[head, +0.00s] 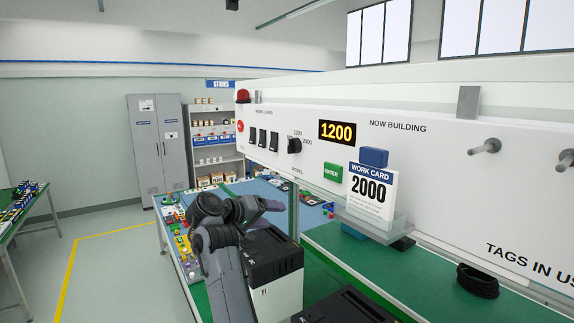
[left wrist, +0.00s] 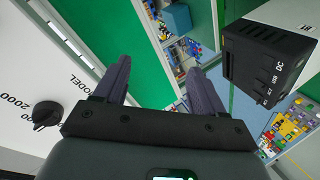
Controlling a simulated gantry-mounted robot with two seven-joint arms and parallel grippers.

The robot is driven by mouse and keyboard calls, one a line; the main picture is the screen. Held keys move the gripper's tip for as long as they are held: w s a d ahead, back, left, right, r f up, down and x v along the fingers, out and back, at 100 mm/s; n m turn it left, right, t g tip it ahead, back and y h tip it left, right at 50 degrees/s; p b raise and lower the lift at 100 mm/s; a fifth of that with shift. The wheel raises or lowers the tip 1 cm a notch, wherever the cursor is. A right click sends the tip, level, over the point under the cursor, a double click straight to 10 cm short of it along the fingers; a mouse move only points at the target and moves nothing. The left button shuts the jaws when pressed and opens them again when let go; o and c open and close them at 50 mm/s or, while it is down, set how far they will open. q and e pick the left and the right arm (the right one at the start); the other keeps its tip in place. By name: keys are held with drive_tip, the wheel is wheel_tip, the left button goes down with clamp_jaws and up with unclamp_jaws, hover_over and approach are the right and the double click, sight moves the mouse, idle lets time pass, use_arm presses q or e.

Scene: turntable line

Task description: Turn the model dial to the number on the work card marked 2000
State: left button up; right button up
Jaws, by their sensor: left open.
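The model dial (head: 294,146) is a black knob on the white panel, with 1200 and 2000 printed beside it. I cannot tell exactly where its pointer aims. The display (head: 337,132) reads 1200. The work card (head: 370,191) reads 2000 and stands upright in a clear holder below the panel. My left gripper (head: 276,206) is open and empty, below and in front of the dial, apart from it. In the left wrist view, the dial (left wrist: 46,114) lies left of the open fingers (left wrist: 158,65). My right gripper is not in view.
A green ENTER button (head: 333,173), a blue block (head: 374,157) and several black switches (head: 262,138) are on or by the panel. Black-topped boxes (head: 272,258) stand near my left arm. Cable (head: 478,280) lies coiled on the green bench (head: 430,290).

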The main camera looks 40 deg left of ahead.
sight(289, 147)
use_arm(q)
drive_tip(key=s+r+t+b, duration=0.1)
drive_tip(key=s+r+t, duration=0.1)
drive_tip(key=r, duration=0.7)
drive_tip(key=s+r+t, duration=0.2)
drive_tip(key=r, duration=0.7)
drive_tip(key=w+p, duration=0.1)
drive_tip(key=w, duration=0.2)
drive_tip(key=w+p, duration=0.1)
drive_tip(key=w, duration=0.2)
drive_tip(key=w+p, duration=0.2)
drive_tip(key=w, duration=0.1)
drive_tip(key=shift+d, duration=0.4)
drive_tip(key=shift+w+f+p, duration=0.1)
drive_tip(key=shift+w+p, duration=0.25)
drive_tip(key=shift+w, duration=0.4)
